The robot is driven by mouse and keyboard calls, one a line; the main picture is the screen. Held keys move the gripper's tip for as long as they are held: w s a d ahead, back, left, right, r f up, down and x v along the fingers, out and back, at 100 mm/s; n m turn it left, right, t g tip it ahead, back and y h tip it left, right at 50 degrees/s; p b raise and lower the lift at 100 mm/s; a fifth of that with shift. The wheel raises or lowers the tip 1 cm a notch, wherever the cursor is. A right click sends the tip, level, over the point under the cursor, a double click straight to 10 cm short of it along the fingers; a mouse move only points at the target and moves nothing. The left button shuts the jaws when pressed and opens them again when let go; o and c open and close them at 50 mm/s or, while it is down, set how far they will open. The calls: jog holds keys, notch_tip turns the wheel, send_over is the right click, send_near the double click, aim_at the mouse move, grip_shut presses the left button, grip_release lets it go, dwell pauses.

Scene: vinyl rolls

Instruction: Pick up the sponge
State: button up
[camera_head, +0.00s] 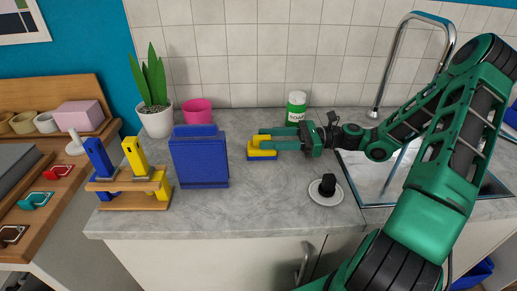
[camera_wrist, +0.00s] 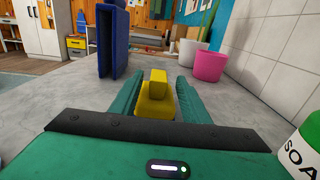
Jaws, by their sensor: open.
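The sponge (camera_head: 262,150) is yellow with a blue base and lies on the grey counter near the backsplash, beside the blue holder. In the wrist view the yellow sponge (camera_wrist: 155,98) sits between my two green fingers. My gripper (camera_head: 266,139) reaches in from the right, low over the counter, with its fingers pointing left. The jaws are open, with one finger on each side of the sponge; it also shows in the wrist view (camera_wrist: 152,95). I cannot tell whether a finger touches the sponge.
A blue upright holder (camera_head: 200,160) stands just left of the sponge. A soap bottle (camera_head: 296,107) is behind my gripper. A pink pot (camera_head: 198,111) and a potted plant (camera_head: 156,118) stand at the back left. A sink (camera_head: 385,175) lies right. The counter in front is mostly clear.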

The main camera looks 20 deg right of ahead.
aim_at(262, 136)
jog(key=shift+x, duration=1.3)
grip_shut()
notch_tip(262, 136, up, 10)
